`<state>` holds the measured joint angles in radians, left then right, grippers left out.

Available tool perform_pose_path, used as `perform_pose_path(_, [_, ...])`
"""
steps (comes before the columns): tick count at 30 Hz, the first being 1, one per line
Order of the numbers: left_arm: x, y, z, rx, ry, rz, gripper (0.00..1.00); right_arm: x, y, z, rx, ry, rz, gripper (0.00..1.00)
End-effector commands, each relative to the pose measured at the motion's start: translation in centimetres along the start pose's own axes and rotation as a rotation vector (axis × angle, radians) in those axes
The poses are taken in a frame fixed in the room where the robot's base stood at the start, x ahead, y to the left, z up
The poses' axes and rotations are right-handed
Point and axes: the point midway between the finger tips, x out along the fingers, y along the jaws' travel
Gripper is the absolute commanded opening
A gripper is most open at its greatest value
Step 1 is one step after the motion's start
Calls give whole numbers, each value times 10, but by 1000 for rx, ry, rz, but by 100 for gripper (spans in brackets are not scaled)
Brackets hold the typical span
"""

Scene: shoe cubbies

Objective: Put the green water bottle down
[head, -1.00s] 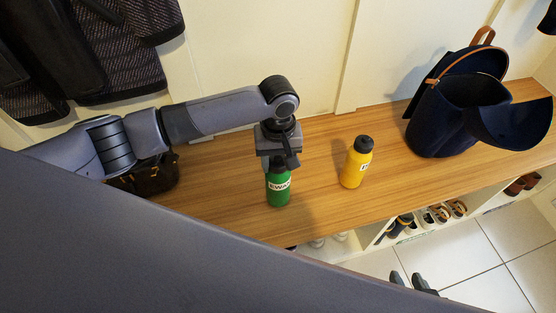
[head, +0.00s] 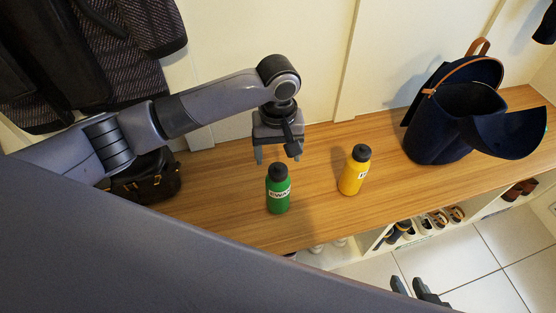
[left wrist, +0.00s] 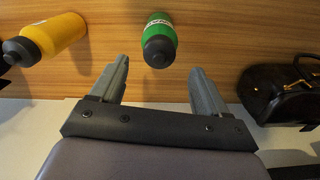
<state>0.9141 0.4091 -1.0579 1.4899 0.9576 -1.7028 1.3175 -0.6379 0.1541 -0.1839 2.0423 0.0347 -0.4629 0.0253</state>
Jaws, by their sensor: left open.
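The green water bottle (head: 278,194) stands upright on the wooden bench top (head: 230,190), with its black cap and white label showing. My left gripper (head: 278,157) is open and empty above and behind the bottle's cap in the head view. In the left wrist view the green bottle (left wrist: 160,38) lies beyond the two spread fingertips (left wrist: 158,72), apart from them. My right gripper (head: 418,291) may be the dark two-pronged part low in the head view; its state is unclear.
A yellow bottle (head: 353,172) stands to the right of the green one. A dark blue bag (head: 440,125) sits further right. A dark handbag (head: 150,180) is at the left, under my left arm. Shoes (head: 437,220) fill cubbies below. Jackets (head: 110,60) hang at the left.

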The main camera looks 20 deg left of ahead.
Motion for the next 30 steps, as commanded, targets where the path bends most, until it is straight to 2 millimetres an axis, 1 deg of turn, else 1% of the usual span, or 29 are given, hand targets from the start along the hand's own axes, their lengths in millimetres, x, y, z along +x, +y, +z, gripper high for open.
perform_pose_path(1, [-15,1,0,1,2,3,76,-4,0,-5,0,1,0,39])
perform_pose_path(3, [-27,1,0,0,1,3,76,-5,0,-8,0,1,0,39])
perform_pose_path(6, [-40,1,0,0,0,2,76,-7,0,-10,0,2,0,39])
perform_pose_path(9, [-49,1,0,0,0,1,76,-8,0,-12,0,2,0,39])
perform_pose_path(14, [-52,1,1,2,-1,3,76,-8,0,-12,0,4,0,39])
perform_pose_path(17, [-43,5,7,27,-7,32,76,-8,0,-13,0,5,0,39])
perform_pose_path(20, [-24,16,19,84,-11,106,76,-7,0,-13,0,5,0,39])
perform_pose_path(24, [8,35,43,185,7,265,76,-8,0,-13,0,5,0,39])
perform_pose_path(27, [24,44,57,241,42,369,76,-8,-1,-13,0,5,0,39])
perform_pose_path(30, [39,49,68,284,94,462,76,-7,-1,-13,2,5,0,39])
